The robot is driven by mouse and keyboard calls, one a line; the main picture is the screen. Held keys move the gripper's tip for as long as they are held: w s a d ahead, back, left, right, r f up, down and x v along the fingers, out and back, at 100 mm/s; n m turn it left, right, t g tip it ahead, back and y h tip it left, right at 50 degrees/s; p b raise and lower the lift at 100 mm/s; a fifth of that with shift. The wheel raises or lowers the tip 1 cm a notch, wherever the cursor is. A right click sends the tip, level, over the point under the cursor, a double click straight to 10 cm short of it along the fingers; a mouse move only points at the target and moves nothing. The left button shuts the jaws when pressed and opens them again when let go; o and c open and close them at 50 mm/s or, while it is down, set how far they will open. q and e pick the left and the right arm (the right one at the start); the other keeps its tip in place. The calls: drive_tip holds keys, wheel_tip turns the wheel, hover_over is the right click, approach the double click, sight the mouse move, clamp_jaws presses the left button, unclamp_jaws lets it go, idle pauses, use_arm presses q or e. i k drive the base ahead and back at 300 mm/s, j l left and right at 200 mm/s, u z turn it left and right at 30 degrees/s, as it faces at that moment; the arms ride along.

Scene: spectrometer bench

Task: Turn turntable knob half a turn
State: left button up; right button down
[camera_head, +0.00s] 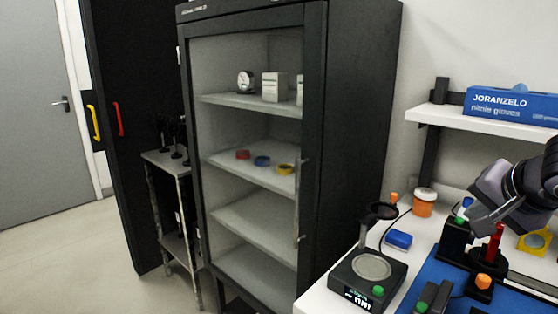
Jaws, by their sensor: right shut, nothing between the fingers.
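A black box with a round silver plate (371,266) on top and a lit display stands at the front left of the white bench. A green knob (378,292) sits at its front corner. I cannot tell for sure which knob is the turntable's. Another green-topped black block (456,238) and an orange knob (484,281) stand by the blue mat. My right gripper (476,222) comes in from the right, shut and empty, above the bench near that block and a red upright piece (494,243). My left gripper is out of view.
A blue mat (440,272) lies on the bench. An orange jar (424,203), a small blue block (399,239) and a yellow piece (536,241) stand near. A shelf (440,117) holds a blue glove box (510,103). A dark glass-fronted cabinet (360,130) stands left of the bench.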

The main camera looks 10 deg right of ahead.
sight(482, 281)
drive_tip(key=k+j, duration=0.75)
drive_tip(key=j, duration=0.25)
